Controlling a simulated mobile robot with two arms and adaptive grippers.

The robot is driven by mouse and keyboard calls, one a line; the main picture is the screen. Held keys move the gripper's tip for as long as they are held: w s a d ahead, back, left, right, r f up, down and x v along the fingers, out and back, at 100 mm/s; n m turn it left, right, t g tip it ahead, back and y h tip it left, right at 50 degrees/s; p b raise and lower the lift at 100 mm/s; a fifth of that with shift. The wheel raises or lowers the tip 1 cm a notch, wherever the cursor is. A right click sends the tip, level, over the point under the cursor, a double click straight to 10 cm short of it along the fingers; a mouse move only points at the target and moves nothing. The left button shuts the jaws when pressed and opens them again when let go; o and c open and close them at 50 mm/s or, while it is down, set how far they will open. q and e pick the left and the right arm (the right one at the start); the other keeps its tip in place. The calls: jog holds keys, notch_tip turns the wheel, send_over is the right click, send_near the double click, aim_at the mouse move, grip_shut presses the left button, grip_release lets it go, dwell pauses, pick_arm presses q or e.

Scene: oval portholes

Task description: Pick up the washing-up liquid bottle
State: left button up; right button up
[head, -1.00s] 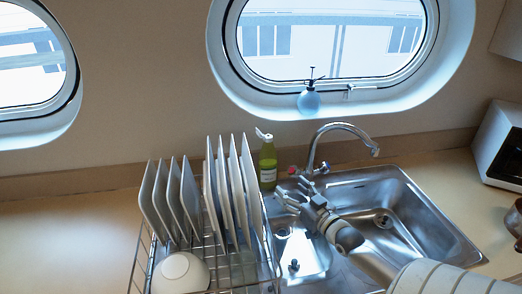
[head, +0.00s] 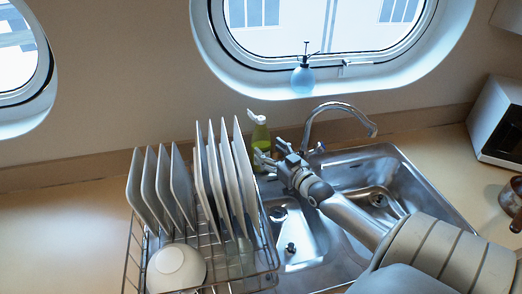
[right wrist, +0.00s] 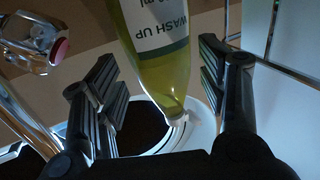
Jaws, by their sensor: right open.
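The washing-up liquid bottle (head: 260,134) is green with a white cap and stands behind the sink's left corner, beside the dish rack. My right gripper (head: 271,151) is open in front of it and hides its lower part in the head view. In the right wrist view the bottle (right wrist: 158,40), with its "WASH UP" label upside down, shows between the two spread fingers of the gripper (right wrist: 160,85). I see no finger closed on it. My left gripper is not in view.
A wire dish rack (head: 268,268) with several plates and a white bowl (head: 176,266) stands close left of the bottle. The tap (head: 340,106) rises just to its right, behind the steel sink (head: 420,192). A blue spray bottle (head: 303,79) sits on the porthole ledge above.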

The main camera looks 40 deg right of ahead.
aim_at(265, 147)
jog(key=shift+w+r, duration=0.2)
jog(key=shift+w, duration=0.15)
jog(key=shift+w+d+f+p, duration=0.15)
jog(key=shift+w+p, duration=0.45)
jog(key=shift+w, duration=1.55)
jog(key=c, duration=0.9)
